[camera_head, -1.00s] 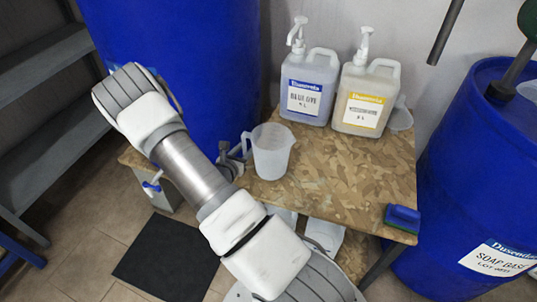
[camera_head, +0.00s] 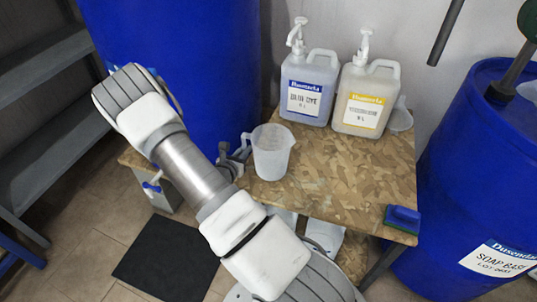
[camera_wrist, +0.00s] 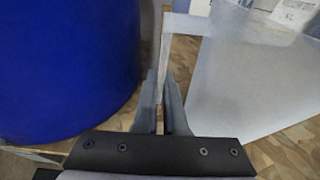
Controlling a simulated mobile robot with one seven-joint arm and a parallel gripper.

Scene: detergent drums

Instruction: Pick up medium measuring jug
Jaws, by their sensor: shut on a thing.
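The measuring jug (camera_head: 272,153) is a translucent, whitish jug standing upright on the chipboard table (camera_head: 345,188), near its left edge. Its handle points left, toward my gripper. In the wrist view the jug (camera_wrist: 240,85) fills the right side, with its handle (camera_wrist: 167,60) running down between the fingers. My gripper (camera_wrist: 163,108) is shut on the handle, low on its upright bar. In the head view my gripper (camera_head: 237,158) is small and partly hidden behind my arm. I cannot tell whether the jug's base is clear of the table.
A large blue drum (camera_head: 180,70) stands close behind and left of the jug. Two pump bottles, blue-labelled (camera_head: 306,92) and yellow-labelled (camera_head: 364,100), stand at the table's back. A blue sponge or brush (camera_head: 402,217) lies at the front right corner. Another blue drum (camera_head: 450,190) stands right.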

